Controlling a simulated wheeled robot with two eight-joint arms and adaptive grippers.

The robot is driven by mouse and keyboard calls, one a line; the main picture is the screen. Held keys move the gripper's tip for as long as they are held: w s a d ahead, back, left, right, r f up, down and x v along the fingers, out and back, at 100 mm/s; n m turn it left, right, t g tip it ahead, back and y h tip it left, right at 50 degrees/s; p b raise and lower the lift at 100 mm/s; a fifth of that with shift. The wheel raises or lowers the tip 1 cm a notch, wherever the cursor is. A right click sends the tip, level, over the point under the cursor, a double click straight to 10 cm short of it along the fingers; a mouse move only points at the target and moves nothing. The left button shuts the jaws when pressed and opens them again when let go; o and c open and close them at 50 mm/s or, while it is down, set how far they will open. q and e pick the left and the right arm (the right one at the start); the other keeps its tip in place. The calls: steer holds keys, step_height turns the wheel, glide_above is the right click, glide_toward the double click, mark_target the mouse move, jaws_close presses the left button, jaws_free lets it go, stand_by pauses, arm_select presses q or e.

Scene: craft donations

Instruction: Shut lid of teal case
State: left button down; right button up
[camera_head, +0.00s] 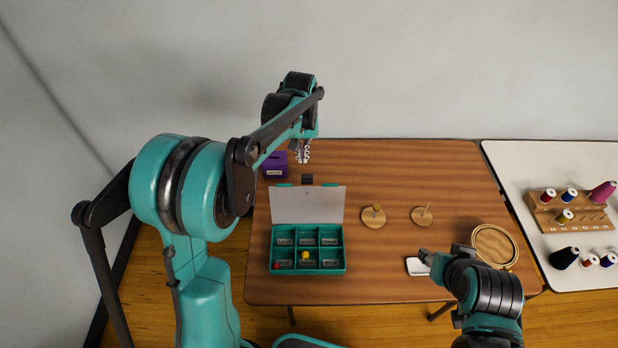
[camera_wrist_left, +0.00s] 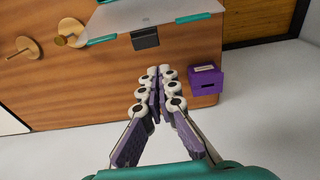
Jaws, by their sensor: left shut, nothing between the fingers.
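The teal case (camera_head: 346,262) sits on the wooden table with its clear lid (camera_head: 307,204) open, raised at the back. A dark latch (camera_head: 307,179) shows at the lid's far edge. The left wrist view shows the lid (camera_wrist_left: 150,12) with teal corners and the latch (camera_wrist_left: 145,38) just ahead of my fingers. My left gripper (camera_head: 302,158) is behind the lid near the table's back edge; its fingers (camera_wrist_left: 160,72) are together and empty. My right gripper (camera_head: 428,258) is low at the right by a white item; its fingers are too small to read.
A purple box (camera_head: 274,166) stands left of my left gripper, also in the wrist view (camera_wrist_left: 206,80). Two wooden pegged discs (camera_head: 374,216) (camera_head: 422,216) stand right of the case. A white dish (camera_head: 416,267) and a wooden hoop (camera_head: 495,246) lie near my right arm.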

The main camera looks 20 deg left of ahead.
mark_target(306, 182)
arm_select(q)
steer(key=shift+n+g, duration=0.3)
steer(key=shift+g, duration=0.3)
steer(key=f, duration=0.4)
steer(key=f+b, duration=0.1)
steer(key=f, duration=0.2)
steer(key=d+f+b, duration=0.1)
steer(key=f, duration=0.3)
steer(key=shift+s+f, duration=0.3)
